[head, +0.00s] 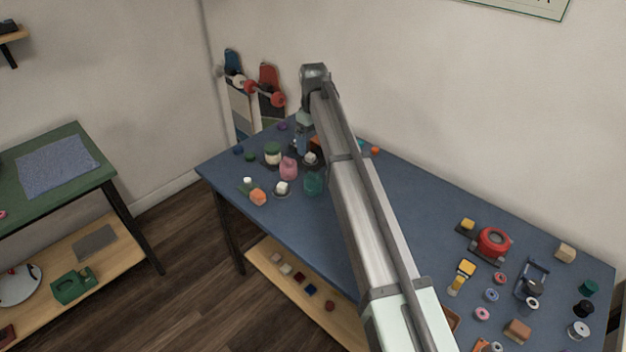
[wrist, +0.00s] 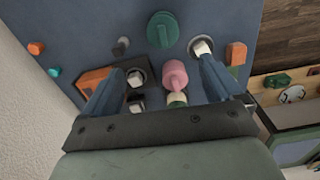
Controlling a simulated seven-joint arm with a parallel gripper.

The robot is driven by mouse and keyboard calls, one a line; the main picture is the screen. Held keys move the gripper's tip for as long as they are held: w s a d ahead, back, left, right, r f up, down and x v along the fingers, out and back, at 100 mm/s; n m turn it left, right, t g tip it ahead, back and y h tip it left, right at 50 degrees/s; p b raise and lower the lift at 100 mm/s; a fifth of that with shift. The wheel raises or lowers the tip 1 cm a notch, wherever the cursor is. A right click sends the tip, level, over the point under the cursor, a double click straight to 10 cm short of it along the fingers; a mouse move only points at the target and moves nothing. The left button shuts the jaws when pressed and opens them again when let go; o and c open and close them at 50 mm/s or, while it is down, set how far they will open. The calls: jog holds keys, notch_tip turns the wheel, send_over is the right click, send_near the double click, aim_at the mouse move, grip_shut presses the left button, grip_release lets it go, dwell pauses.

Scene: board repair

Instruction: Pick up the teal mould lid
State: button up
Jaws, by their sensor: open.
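A teal round piece (head: 313,183) with a raised bar across its top stands on the blue bench; it also shows at the top of the wrist view (wrist: 162,29). It looks like the mould lid. A smaller teal piece (wrist: 54,72) lies at the left in the wrist view and shows beside my arm in the head view (head: 360,143). My gripper (wrist: 160,68) is open and empty, its blue fingers spread above the bench. The round teal piece is beyond the fingertips in the wrist view. In the head view my gripper (head: 302,143) is partly hidden by my arm.
A pink bottle (wrist: 175,75) and a white cube (wrist: 202,47) on a dark disc stand close to the right finger. An orange block (wrist: 95,78) is by the left finger. A green-and-cream jar (head: 272,154) is nearby.

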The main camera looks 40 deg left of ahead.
aim_at(313, 173)
notch_tip(313, 173, down, 8)
jog(key=shift+r, duration=0.1)
jog(key=shift+s+d+f, duration=0.1)
jog(key=shift+s+f, duration=0.05)
jog(key=shift+f, duration=1.15)
jog(key=shift+s+d+f, duration=0.1)
jog(key=shift+s+f, duration=0.05)
jog(key=shift+f, duration=1.15)
jog(key=c, duration=1.2)
notch_tip(313, 173, up, 9)
jog(key=shift+r, duration=0.1)
jog(key=shift+s+f, duration=0.1)
jog(key=shift+f, duration=1.15)
